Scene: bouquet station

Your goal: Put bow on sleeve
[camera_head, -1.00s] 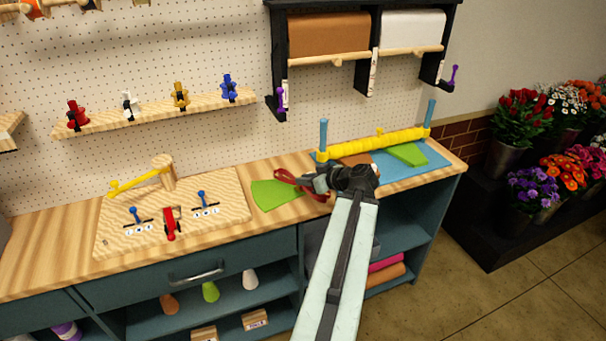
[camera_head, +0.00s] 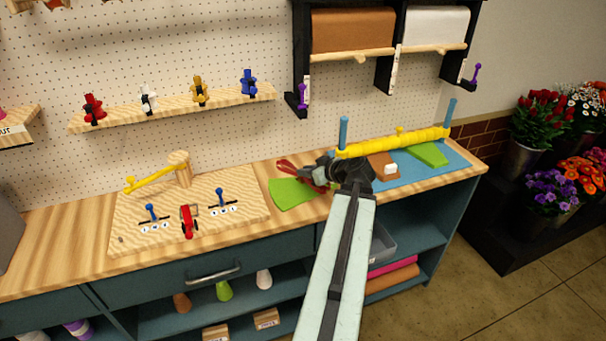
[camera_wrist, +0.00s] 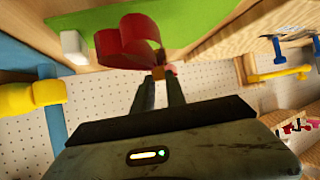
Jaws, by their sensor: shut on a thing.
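My gripper (camera_head: 318,178) is shut on a red bow (camera_head: 287,166), a looped ribbon that also shows in the wrist view (camera_wrist: 130,42). A flat green sleeve (camera_head: 292,194) lies on the wooden counter, just below the bow in the head view. It also shows as a green surface (camera_wrist: 190,18) behind the bow in the wrist view. I cannot tell whether the bow touches it. A second green piece (camera_head: 428,154) and a brown piece (camera_head: 380,160) lie on the blue mat to the right. My arm hides part of the counter.
A yellow roll (camera_head: 395,143) sits between blue posts over the blue mat (camera_head: 445,167). A small white block (camera_head: 390,169) lies on the brown piece. A wooden board (camera_head: 150,215) with blue-knobbed levers and a red tool (camera_head: 187,221) is at left. Flower buckets stand far right.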

